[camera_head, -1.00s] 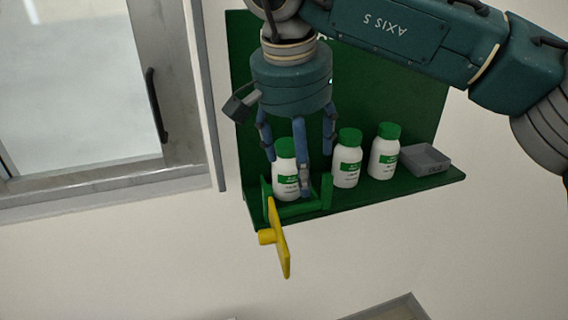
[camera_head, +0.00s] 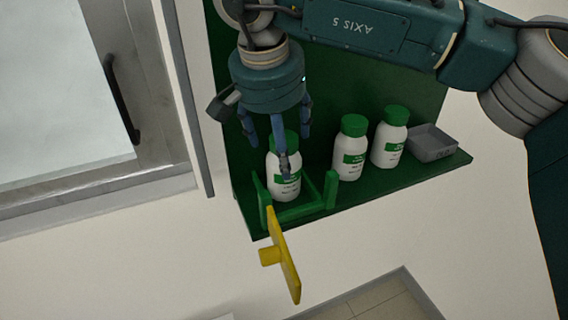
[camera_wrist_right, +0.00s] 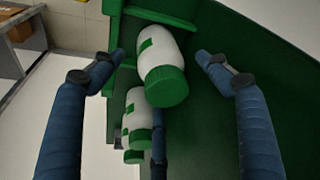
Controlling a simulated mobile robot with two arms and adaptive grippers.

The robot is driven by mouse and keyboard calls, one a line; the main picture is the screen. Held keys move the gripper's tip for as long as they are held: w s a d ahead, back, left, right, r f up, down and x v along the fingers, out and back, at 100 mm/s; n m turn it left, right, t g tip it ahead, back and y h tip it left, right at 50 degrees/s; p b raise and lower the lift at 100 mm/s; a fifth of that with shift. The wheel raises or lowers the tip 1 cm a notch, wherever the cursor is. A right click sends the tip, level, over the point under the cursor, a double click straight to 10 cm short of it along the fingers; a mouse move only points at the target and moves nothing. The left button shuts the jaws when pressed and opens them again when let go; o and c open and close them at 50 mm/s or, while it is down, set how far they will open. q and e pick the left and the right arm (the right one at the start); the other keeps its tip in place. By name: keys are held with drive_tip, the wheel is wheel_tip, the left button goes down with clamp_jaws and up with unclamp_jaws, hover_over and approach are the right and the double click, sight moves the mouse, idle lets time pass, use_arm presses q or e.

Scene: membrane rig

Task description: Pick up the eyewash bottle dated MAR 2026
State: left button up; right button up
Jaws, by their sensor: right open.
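Three white bottles with green caps and labels stand on a green shelf (camera_head: 400,178): a left one (camera_head: 284,180), a middle one (camera_head: 350,150) and a right one (camera_head: 389,138). Their dates are too small to read. My right gripper (camera_head: 278,155) is above and around the left bottle, with one finger in front of it. In the right wrist view my right gripper (camera_wrist_right: 160,57) is open, and the nearest bottle (camera_wrist_right: 157,50) lies between its spread fingers, with a visible gap on each side. My left gripper is not in view.
A green frame (camera_head: 297,212) surrounds the left bottle's base. A yellow flap (camera_head: 285,268) hangs at the frame's front. A grey tray (camera_head: 432,145) sits at the shelf's right end. A dark-handled glass door (camera_head: 122,100) is at the left.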

sight(282, 190)
drive_tip(key=shift+w+f, duration=0.2)
drive_tip(key=shift+f, duration=0.1)
drive_tip(key=p+x, duration=0.2)
drive_tip(key=x, duration=0.2)
drive_tip(key=shift+d+f, duration=0.1)
drive_tip(key=shift+f, duration=0.1)
drive_tip(key=shift+w+f, duration=0.1)
drive_tip(key=shift+f, duration=0.1)
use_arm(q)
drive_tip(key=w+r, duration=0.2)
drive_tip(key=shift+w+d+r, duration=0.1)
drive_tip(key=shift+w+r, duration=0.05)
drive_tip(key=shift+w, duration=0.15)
use_arm(e)
drive_tip(key=c, duration=0.3)
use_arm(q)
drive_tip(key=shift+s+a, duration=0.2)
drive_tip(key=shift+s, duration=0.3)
use_arm(e)
drive_tip(key=c, duration=1.2)
drive_tip(key=shift+o, duration=0.2)
